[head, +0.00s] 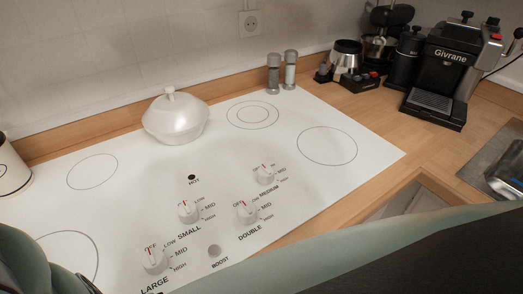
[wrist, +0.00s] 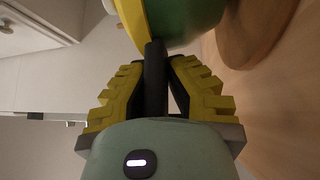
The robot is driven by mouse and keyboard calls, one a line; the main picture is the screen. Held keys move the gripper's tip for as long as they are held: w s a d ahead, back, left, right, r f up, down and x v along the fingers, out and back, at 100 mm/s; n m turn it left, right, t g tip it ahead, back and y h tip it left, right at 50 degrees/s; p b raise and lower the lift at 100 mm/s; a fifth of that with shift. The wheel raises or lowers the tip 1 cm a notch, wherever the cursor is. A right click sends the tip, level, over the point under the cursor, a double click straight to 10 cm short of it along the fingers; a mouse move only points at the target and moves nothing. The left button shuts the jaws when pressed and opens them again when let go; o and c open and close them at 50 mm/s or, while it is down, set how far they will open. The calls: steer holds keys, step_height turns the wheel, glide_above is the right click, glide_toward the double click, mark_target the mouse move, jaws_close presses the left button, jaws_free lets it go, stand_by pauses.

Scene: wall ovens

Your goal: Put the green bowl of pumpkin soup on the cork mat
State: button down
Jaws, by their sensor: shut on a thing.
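The green bowl (wrist: 190,18) is at the top of the wrist view, cut off by the frame, with a yellow band (wrist: 132,22) along its left side. My gripper (wrist: 156,52) is shut on the bowl at its near edge; its black fingertips are together there. A round tan disc, seemingly the cork mat (wrist: 258,32), lies on the wooden surface right of the bowl in that view. Whether the bowl touches it or is above it, I cannot tell. The soup's surface is not clearly seen. The head view shows neither bowl, mat nor gripper.
A coffee machine (head: 445,75) stands at the back right. White cabinets (wrist: 40,65) are left in the wrist view. Bare wooden surface (wrist: 270,120) lies right.

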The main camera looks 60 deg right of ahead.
steer(key=shift+s+a+f, duration=0.1)
steer(key=shift+f, duration=0.35)
steer(key=c, duration=1.1)
jaws_free()
steer(key=shift+f, duration=0.1)
steer(key=b+v, duration=0.2)
steer(key=v, duration=1)
